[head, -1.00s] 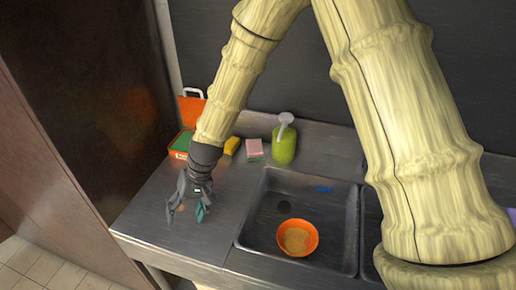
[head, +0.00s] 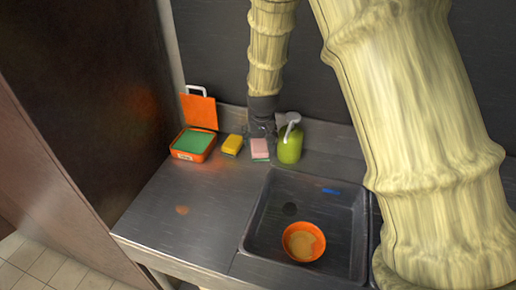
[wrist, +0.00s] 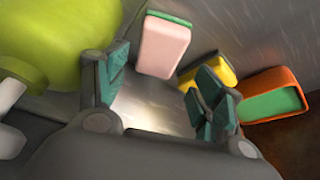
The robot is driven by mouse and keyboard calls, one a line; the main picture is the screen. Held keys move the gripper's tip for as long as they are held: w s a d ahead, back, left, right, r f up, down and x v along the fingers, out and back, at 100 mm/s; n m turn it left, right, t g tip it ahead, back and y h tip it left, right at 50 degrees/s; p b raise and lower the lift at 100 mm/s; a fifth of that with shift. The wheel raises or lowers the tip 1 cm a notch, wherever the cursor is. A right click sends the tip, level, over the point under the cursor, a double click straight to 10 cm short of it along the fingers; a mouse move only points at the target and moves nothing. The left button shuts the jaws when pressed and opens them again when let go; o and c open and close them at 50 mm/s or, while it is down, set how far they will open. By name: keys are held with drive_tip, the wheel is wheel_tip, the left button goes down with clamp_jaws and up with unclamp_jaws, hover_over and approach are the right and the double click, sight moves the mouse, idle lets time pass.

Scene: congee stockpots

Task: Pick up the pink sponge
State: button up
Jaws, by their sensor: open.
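The pink sponge (head: 260,148) stands on the steel counter at the back, between the yellow sponge (head: 232,144) and the green soap bottle (head: 289,147). In the wrist view the pink sponge (wrist: 163,47) has a green layer along one edge and lies beyond the fingertips, between their lines. My gripper (head: 262,130) is at the back of the counter, just behind the pink sponge in the head view. In the wrist view my gripper (wrist: 160,88) is open, with teal finger pads and nothing between them. I cannot tell how high it is above the counter.
An orange box with green contents (head: 192,146) stands left of the yellow sponge. The sink (head: 262,225) holds an orange bowl (head: 303,241) and a blue item (head: 330,190). The soap bottle (wrist: 60,40) is close beside my gripper. The front-left counter (head: 165,215) is clear.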

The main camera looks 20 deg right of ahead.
sight(260, 145)
drive_tip(key=shift+p+x, duration=1.5)
drive_tip(key=shift+x, duration=2.1)
drive_tip(key=shift+s+d, duration=0.1)
drive_tip(key=shift+s, duration=0.05)
drive_tip(key=c, duration=0.7)
drive_tip(key=shift+r+b, duration=0.95)
drive_tip(key=shift+r, duration=0.4)
drive_tip(key=shift+s+r, duration=0.1)
drive_tip(key=shift+r, duration=0.25)
drive_tip(key=s+a+r+b, duration=0.1)
drive_tip(key=s+b, duration=0.4)
drive_tip(key=s, duration=1)
drive_tip(key=shift+s+r, duration=0.25)
drive_tip(key=shift+s, duration=0.15)
drive_tip(key=shift+a, duration=0.1)
